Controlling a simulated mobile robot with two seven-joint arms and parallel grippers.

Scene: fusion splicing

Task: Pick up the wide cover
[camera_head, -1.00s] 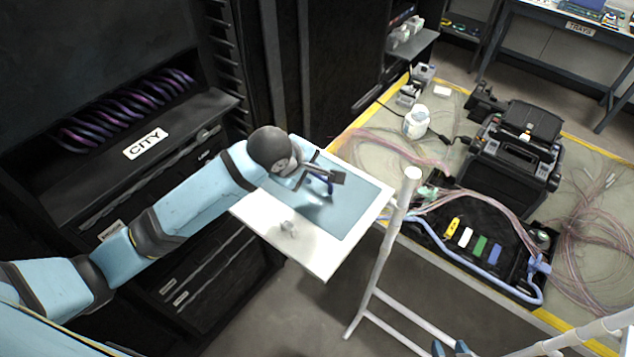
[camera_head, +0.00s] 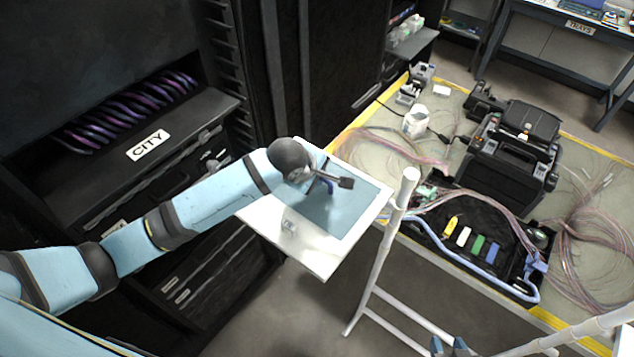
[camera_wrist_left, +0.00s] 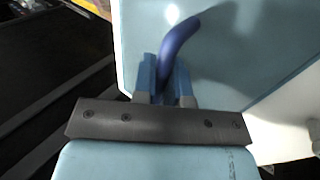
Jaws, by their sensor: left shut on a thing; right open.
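My left gripper (camera_head: 328,188) is low over the blue mat on the white board. In the left wrist view its two light-blue fingers (camera_wrist_left: 166,92) are shut on a dark blue curved piece (camera_wrist_left: 178,45), which sticks out beyond the fingertips over the mat. The piece's lower end is hidden between the fingers. My right gripper (camera_head: 455,347) shows only as two blue fingertips, apart and empty, at the bottom edge of the head view. I cannot pick out the wide cover for certain. A small clear piece (camera_head: 289,226) lies on the bare white part of the board.
The white board (camera_head: 318,262) carries a blue mat (camera_head: 362,190). A white post (camera_head: 398,215) stands close to its right edge. Beyond are a black splice tray (camera_head: 430,222) with coloured pieces, a black machine (camera_head: 505,165), a white bottle (camera_head: 415,121) and loose fibres. A dark cabinet (camera_head: 110,95) is left.

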